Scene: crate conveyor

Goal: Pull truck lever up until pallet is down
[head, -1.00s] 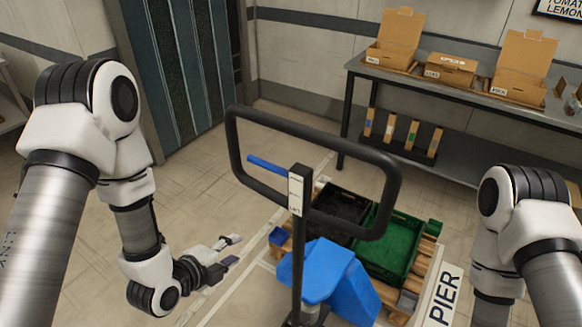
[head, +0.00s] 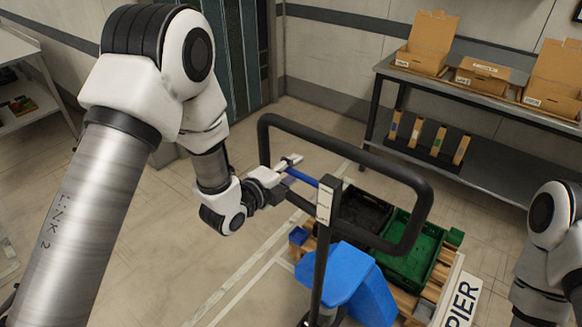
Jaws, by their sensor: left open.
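The pallet truck's black loop handle (head: 350,152) stands in the middle of the head view. Its blue lever (head: 302,177) points left from the white-labelled post (head: 325,204), inside the loop. My left gripper (head: 290,170) is open at the lever's left end, close to the loop's left side. Whether its fingers touch the lever is hard to tell. The wooden pallet (head: 403,300) lies behind the blue truck body (head: 347,282) and carries a black crate (head: 362,216) and a green crate (head: 407,247). My right arm shows at the right edge, but its gripper is out of view.
A grey table (head: 478,92) with open cardboard boxes stands along the back wall. A rack of small coloured-label blocks (head: 421,147) sits on its lower shelf. A white shelf (head: 30,82) is at the far left. The floor left of the truck is clear.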

